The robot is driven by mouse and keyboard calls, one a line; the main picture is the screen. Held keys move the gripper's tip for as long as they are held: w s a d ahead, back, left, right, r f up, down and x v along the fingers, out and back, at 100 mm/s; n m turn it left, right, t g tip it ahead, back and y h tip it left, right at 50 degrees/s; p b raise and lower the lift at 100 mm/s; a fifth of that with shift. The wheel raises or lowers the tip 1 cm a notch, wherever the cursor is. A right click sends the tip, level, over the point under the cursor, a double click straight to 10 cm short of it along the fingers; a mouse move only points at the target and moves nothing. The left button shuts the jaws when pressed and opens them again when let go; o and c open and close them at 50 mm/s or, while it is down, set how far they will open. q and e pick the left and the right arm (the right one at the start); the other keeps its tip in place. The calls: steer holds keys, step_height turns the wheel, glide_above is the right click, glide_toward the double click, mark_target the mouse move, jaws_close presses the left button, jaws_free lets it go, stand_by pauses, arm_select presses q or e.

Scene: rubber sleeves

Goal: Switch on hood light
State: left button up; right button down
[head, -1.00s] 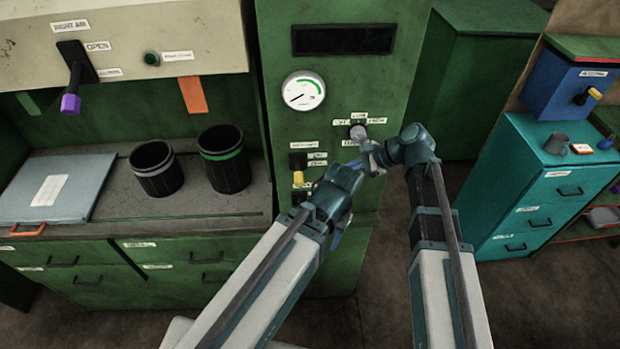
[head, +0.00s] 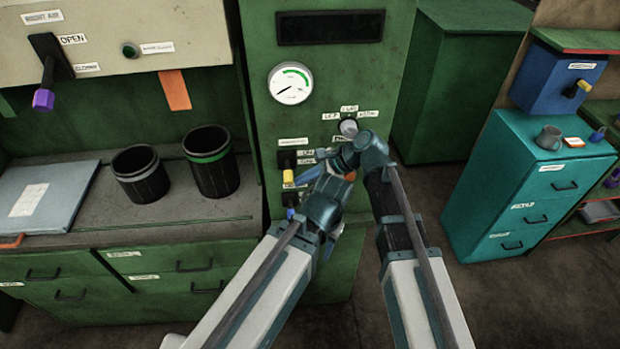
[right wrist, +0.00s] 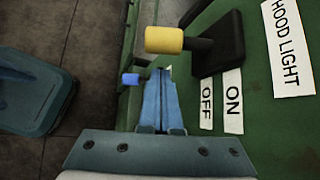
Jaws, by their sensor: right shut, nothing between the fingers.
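The hood light switch has a black base (right wrist: 225,45) and a yellow-tipped lever (right wrist: 165,40), with a HOOD LIGHT label (right wrist: 287,45) above it on the green panel. Its lever (head: 288,178) hangs downward, towards the OFF label (right wrist: 206,103); the ON label (right wrist: 233,100) sits above that one. My right gripper (right wrist: 160,72) is shut and empty. Its blue fingertips are just right of the lever, apart from it; they also show in the head view (head: 308,174). My left arm's wrist (head: 325,205) is just below; its fingers cannot be made out.
A rotary knob (head: 348,127) and a gauge (head: 291,83) are higher on the panel. A blue-tipped switch (head: 291,199) sits just below the yellow lever. Two black bins (head: 140,174) (head: 211,162) stand on the left bench. A teal cabinet (head: 530,185) stands right.

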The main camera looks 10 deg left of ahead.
steer(key=shift+s+a+r+p, duration=0.2)
steer(key=shift+r+p, duration=0.05)
steer(key=shift+r, duration=0.15)
steer(key=shift+s+a+r+p, duration=0.15)
steer(key=shift+s+r+p, duration=0.1)
steer(key=shift+r, duration=0.15)
steer(key=shift+r+m+g+p, duration=0.2)
steer(key=shift+m+g+p, duration=0.1)
steer(key=shift+g+p, duration=0.15)
